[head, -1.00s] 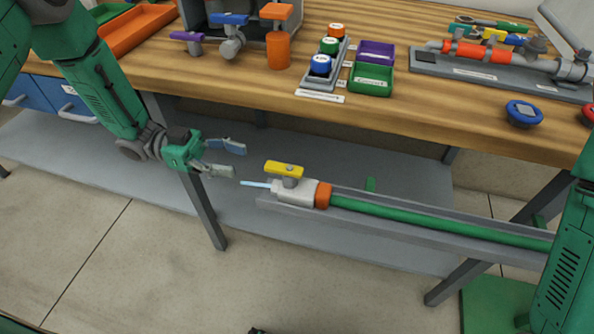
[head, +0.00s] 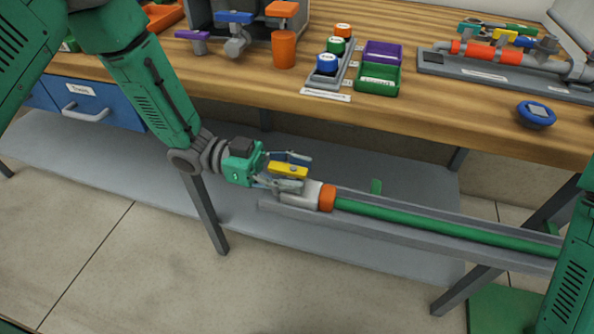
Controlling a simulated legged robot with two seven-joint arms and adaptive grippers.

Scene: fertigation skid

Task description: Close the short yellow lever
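The short yellow lever (head: 288,170) sits on top of a pale valve body at the end of a green pipe (head: 440,226), next to an orange collar (head: 327,198). The lever lies roughly along the pipe. My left gripper (head: 293,172) is at the lever with its fingers apart, one on the far side and one on the near side. The lever shows between them; I cannot tell whether either finger touches it. The gripper hides much of the valve body and its outlet. My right gripper is out of view.
The pipe lies in a grey channel (head: 400,236) in front of the wooden bench (head: 430,110). A lower grey shelf (head: 110,165) runs beneath. The bench holds a purple bin (head: 383,52), a green bin (head: 376,80), capped bottles and a blue round knob (head: 536,113).

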